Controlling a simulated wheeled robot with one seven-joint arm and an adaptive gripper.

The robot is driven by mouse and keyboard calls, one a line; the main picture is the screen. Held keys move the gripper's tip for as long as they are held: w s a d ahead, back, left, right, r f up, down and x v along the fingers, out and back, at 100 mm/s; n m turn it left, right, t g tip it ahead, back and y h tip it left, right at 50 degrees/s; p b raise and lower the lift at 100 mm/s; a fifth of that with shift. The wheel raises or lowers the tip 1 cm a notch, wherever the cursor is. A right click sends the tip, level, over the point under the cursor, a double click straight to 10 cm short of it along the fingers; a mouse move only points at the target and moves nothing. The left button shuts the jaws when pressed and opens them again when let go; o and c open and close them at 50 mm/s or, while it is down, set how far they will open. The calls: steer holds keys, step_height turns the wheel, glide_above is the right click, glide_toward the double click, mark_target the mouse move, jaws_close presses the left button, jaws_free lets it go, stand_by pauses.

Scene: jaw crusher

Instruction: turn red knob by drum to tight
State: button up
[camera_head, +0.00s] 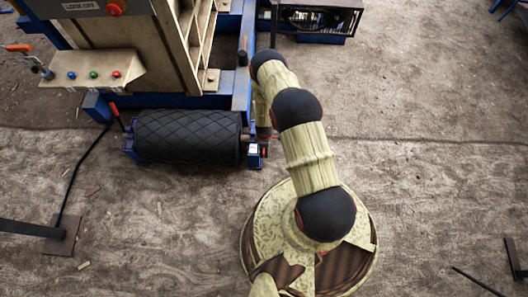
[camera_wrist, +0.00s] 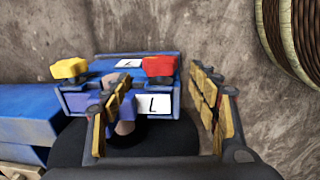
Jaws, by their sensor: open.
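The red knob (camera_wrist: 160,66) sits on the upper right of a blue box (camera_wrist: 75,103) in the wrist view. A yellow knob (camera_wrist: 69,68) sits on the box's upper left. White labels marked L are on the box's top and front. My gripper (camera_wrist: 163,84) is open, with one finger on each side of the red knob in the picture. The left finger covers part of the box front; contact with the knob cannot be told. In the head view, the black drum (camera_head: 188,135) lies left of the small blue box (camera_head: 254,158), and my arm hides most of my gripper.
A blue frame (camera_wrist: 30,115) runs left of the box in the wrist view. In the head view, a control panel (camera_head: 92,68) with coloured buttons stands above the drum. A dark metal post base (camera_head: 62,238) is at lower left.

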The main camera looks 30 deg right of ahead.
step_height(320, 180, down, 6)
steer(key=shift+w+d+r+b, duration=0.1)
steer(key=shift+w+b, duration=0.05)
steer(key=shift+b, duration=0.9)
steer(key=shift+c, duration=1.3)
steer(key=c, duration=0.9)
